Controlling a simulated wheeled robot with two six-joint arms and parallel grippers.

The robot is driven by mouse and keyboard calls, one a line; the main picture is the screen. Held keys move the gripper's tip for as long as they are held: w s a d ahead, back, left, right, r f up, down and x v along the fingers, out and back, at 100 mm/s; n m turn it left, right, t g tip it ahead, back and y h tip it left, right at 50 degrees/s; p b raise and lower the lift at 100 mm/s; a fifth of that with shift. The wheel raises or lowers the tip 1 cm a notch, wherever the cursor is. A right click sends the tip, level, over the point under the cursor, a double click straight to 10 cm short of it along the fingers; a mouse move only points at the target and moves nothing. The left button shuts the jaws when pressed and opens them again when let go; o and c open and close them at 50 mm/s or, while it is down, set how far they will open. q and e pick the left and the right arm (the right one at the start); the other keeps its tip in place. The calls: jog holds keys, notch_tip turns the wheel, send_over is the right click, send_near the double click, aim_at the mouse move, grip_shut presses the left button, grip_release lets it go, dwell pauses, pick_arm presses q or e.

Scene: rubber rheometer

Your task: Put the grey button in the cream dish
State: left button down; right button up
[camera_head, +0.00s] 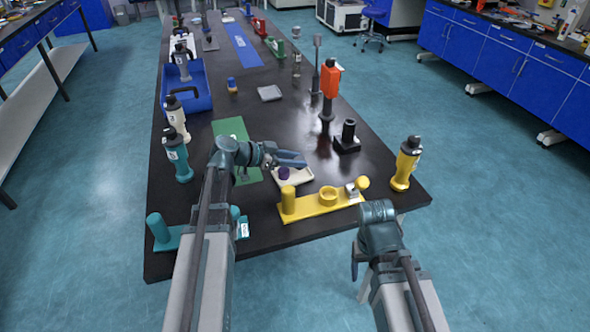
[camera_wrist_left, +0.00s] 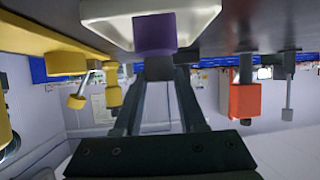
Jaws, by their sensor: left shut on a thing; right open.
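The cream dish (camera_head: 304,176) stands on the black table beside the yellow stand; it also shows at the top of the left wrist view (camera_wrist_left: 205,14). A purple button (camera_head: 284,173) is in the dish and shows in the left wrist view (camera_wrist_left: 154,33). My left gripper (camera_head: 300,161) is over the dish's far side. Its fingers are shut on a small grey block, the grey button (camera_wrist_left: 160,69), right by the purple one; I cannot tell whether they touch. The head view hides the grey button. My right gripper (camera_head: 356,270) is open and empty off the table's front edge.
A yellow stand (camera_head: 325,203) is close in front of the dish. A yellow bottle (camera_head: 405,163) stands to the right, an orange-topped device (camera_head: 329,88) and black holder (camera_head: 347,137) behind. Teal and cream bottles, a green mat (camera_head: 228,127) and blue crate (camera_head: 198,82) are left.

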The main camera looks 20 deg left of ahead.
pick_arm(q)
jog(key=shift+f+b, duration=0.65)
jog(key=shift+f, duration=0.5)
pick_arm(e)
jog(key=shift+f, duration=1.15)
pick_arm(q)
jog(key=shift+f, duration=0.1)
pick_arm(e)
jog(key=shift+f, duration=0.1)
pick_arm(q)
jog(key=shift+f, duration=0.15)
jog(key=shift+c, duration=2.4)
grip_release()
jog(key=shift+r, duration=0.2)
jog(key=shift+s+a+r, duration=0.1)
jog(key=shift+r, duration=0.15)
jog(key=p+v, duration=0.5)
jog(key=v, duration=0.5)
jog(key=shift+s+a+r, duration=0.1)
jog(key=shift+s+a, duration=0.05)
jog(key=shift+s, duration=0.05)
jog(key=shift+s+a+r, duration=0.15)
jog(key=shift+s+a, duration=0.2)
jog(key=shift+a, duration=0.05)
pick_arm(e)
notch_tip(320, 180, up, 5)
jog(key=shift+r, duration=0.2)
